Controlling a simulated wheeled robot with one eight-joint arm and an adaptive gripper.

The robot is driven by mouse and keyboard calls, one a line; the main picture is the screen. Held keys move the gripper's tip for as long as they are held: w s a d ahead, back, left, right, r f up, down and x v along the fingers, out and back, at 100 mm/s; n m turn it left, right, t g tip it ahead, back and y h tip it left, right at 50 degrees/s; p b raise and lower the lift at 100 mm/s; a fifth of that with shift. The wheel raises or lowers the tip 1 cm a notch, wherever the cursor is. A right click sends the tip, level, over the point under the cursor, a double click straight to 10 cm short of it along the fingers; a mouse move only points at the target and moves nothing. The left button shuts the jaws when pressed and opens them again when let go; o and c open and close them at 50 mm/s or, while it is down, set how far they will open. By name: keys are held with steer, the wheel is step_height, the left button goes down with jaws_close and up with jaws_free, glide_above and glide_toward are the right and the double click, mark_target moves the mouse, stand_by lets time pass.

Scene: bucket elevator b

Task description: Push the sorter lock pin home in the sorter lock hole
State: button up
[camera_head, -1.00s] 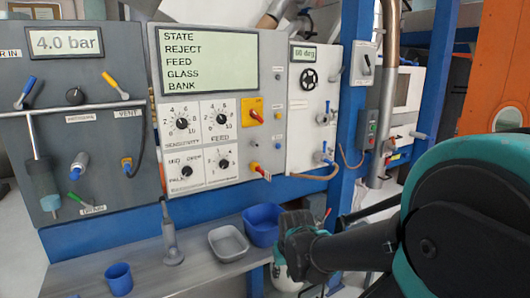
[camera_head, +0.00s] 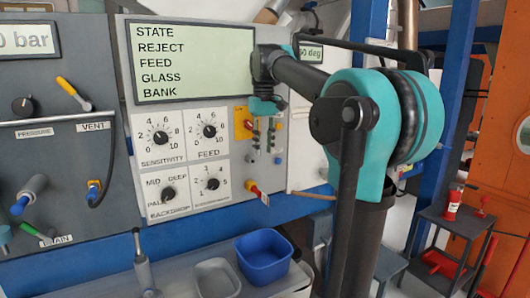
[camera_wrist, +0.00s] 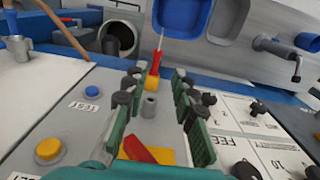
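My gripper (camera_head: 265,122) is over the right part of the panel beside the display. In the wrist view my gripper (camera_wrist: 155,99) is open, its two fingers apart with nothing held. A short grey cylinder (camera_wrist: 149,105) stands from the panel between the fingers, apparently untouched. Beyond the fingertips is a red-handled piece (camera_wrist: 154,66) with a yellow collar; it also shows below my gripper in the head view (camera_head: 257,192). No readable label shows which of these is the sorter lock pin or hole. A yellow plate with a red handle (camera_wrist: 138,150) lies nearer the wrist.
Dials (camera_head: 209,131) sit left of my gripper, and black knobs (camera_wrist: 257,108) show right of the fingers. Yellow and blue buttons (camera_wrist: 48,149) are at left in the wrist view. A blue tub (camera_head: 264,256) and grey tray (camera_head: 216,279) stand on the bench below.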

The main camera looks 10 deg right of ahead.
mark_target(264, 194)
step_height(264, 194, down, 17)
steer(key=shift+f, duration=0.15)
stand_by(0.5)
jaws_close()
stand_by(0.3)
